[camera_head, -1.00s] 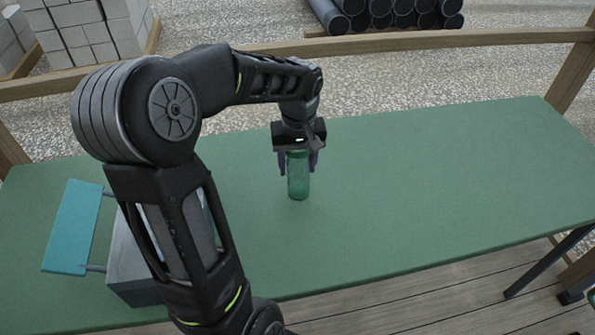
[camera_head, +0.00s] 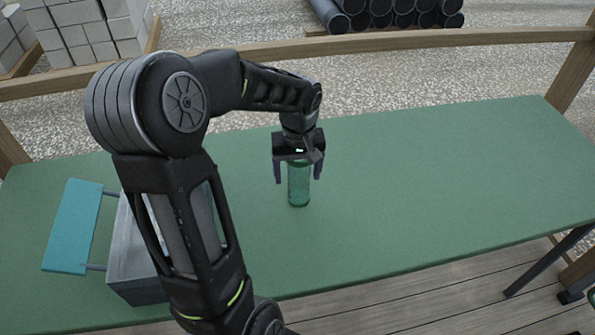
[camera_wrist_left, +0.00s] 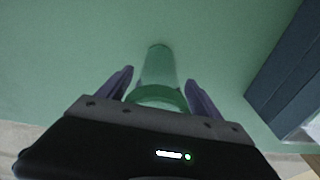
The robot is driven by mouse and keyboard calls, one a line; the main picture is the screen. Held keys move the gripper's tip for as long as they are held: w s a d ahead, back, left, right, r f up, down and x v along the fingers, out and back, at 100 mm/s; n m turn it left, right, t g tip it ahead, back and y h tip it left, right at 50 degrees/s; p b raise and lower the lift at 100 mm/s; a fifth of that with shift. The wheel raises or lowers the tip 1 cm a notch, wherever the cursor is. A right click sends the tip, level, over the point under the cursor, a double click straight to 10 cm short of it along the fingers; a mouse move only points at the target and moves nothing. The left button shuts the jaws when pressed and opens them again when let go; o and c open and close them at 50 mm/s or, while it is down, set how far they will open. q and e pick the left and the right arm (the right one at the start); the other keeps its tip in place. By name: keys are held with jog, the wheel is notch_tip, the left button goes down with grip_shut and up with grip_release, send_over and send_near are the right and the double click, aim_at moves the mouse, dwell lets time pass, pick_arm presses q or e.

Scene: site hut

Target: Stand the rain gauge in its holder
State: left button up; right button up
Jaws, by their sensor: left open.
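The rain gauge (camera_head: 299,190), a clear green cylinder, appears to stand upright on the green table. It also shows in the left wrist view (camera_wrist_left: 158,68), running away from between the fingers. My left gripper (camera_head: 298,178) is above it, pointing down and open. One finger is on each side of the gauge's upper part, with a gap visible on both sides; the fingers also show in the left wrist view (camera_wrist_left: 160,77). I cannot make out a holder for certain; my left arm hides part of the table's left side.
A grey open box (camera_head: 133,265) with a teal panel (camera_head: 72,228) on rods stands at the table's left, partly behind my arm. The green table (camera_head: 440,185) is clear on the right. A wooden rail (camera_head: 420,40) runs behind it.

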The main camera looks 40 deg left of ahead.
pick_arm(q)
jog(key=shift+r, duration=0.25)
notch_tip(320, 180, up, 12)
jog(key=d, duration=0.1)
jog(key=shift+s+f, duration=0.15)
jog(key=shift+s, duration=0.25)
jog(key=shift+o, duration=0.2)
